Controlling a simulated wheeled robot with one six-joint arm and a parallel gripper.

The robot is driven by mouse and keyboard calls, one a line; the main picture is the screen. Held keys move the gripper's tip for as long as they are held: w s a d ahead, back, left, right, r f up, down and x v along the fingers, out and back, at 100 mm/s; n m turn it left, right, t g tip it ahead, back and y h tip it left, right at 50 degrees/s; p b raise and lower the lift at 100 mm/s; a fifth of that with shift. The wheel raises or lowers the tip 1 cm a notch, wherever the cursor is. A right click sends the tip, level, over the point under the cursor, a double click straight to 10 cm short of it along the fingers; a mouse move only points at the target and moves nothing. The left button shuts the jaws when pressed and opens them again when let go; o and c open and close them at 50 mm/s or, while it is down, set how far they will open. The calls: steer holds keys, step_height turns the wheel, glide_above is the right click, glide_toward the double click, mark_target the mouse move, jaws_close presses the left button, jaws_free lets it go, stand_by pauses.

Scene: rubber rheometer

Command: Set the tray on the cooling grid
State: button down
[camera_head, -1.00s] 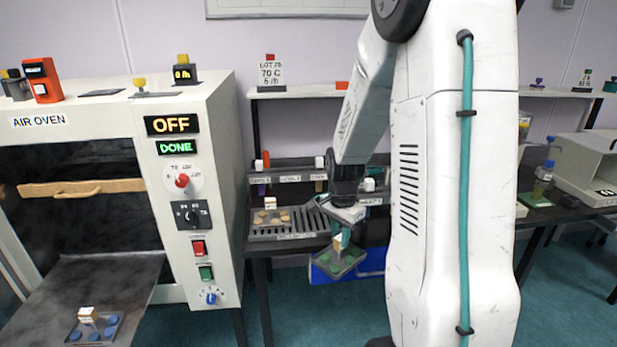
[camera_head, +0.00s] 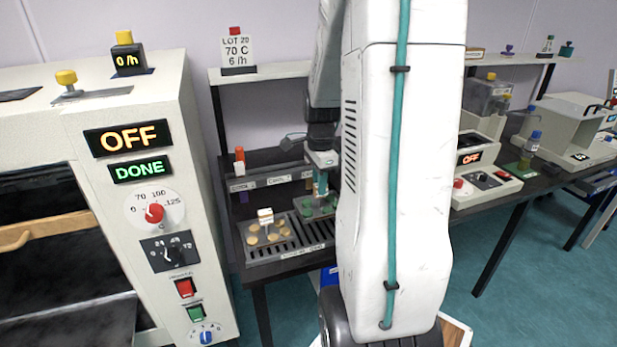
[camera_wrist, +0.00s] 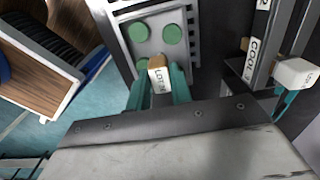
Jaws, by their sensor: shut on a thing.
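My gripper (camera_head: 320,184) is shut on the tagged handle (camera_wrist: 158,77) of a small grey tray (camera_head: 311,206) with green round pieces. The tray also shows in the wrist view (camera_wrist: 151,48), right in front of the teal fingers. The tray is over the right part of the slatted cooling grid (camera_head: 290,250). I cannot tell whether it rests on the slats or hangs just above. A second tray (camera_head: 258,237) with tan round pieces and a white tag sits on the left part of the grid. My arm's white body hides the grid's right end.
The air oven (camera_head: 130,200), reading OFF and DONE, stands at the left. A labelled rack with small blocks (camera_head: 268,181) runs behind the grid. A shelf with a LOT 20 sign (camera_head: 237,50) is above. Other instruments (camera_head: 485,185) stand on the bench at the right.

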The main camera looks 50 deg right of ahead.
mark_target(318, 197)
steer(key=shift+w+a, duration=0.15)
steer(key=shift+a, duration=0.05)
steer(key=shift+f, duration=1.8)
steer(key=shift+f, duration=0.55)
steer(key=c, duration=1.2)
jaws_free()
steer(key=shift+o, duration=0.2)
steer(key=shift+r, duration=3)
